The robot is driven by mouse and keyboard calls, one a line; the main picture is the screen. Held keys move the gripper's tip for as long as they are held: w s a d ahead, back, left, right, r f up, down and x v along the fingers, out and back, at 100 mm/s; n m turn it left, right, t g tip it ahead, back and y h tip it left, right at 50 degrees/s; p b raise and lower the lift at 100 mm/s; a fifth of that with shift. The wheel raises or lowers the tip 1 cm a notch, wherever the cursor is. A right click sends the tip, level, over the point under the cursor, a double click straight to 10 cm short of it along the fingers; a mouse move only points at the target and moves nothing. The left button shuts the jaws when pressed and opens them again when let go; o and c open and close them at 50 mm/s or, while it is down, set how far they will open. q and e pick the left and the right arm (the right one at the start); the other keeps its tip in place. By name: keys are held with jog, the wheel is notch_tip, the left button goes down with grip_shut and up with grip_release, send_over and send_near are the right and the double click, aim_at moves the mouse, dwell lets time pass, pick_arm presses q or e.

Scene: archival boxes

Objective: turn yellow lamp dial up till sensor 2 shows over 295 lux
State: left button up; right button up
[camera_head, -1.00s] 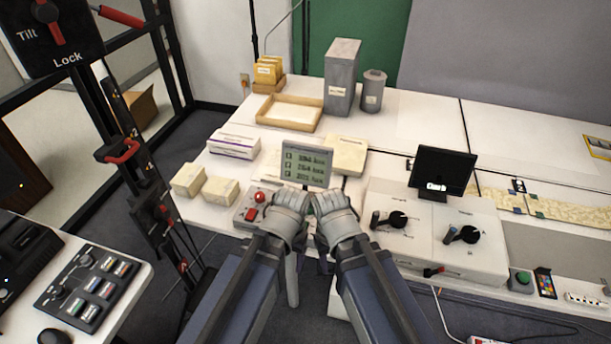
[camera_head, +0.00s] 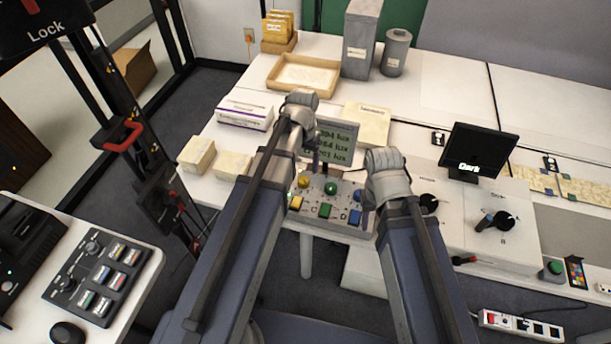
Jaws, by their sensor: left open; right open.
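A grey control box (camera_head: 341,217) stands at the table's front edge. It carries a yellow dial (camera_head: 303,181), a green dial (camera_head: 331,188) and a blue dial (camera_head: 357,195), with a same-coloured switch below each. Behind it a lux display (camera_head: 345,138) shows three lines. Its left side is covered by my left gripper, and the digits are too blurred to read surely. My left gripper (camera_head: 301,112) is open, above and behind the yellow dial and apart from it; its fingers are mostly hidden. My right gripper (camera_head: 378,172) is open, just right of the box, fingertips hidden.
Two cream boxes (camera_head: 198,154) and a white box (camera_head: 245,113) lie left of the display. A flat cream box (camera_head: 367,123) lies behind it. A white console with black dials (camera_head: 497,221) and a dark monitor (camera_head: 480,150) stand at right.

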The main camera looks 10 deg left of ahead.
aim_at(304, 179)
pick_arm(q)
notch_tip(304, 179, down, 8)
jog(key=b, duration=0.7)
jog(key=shift+r, duration=0.2)
grip_shut()
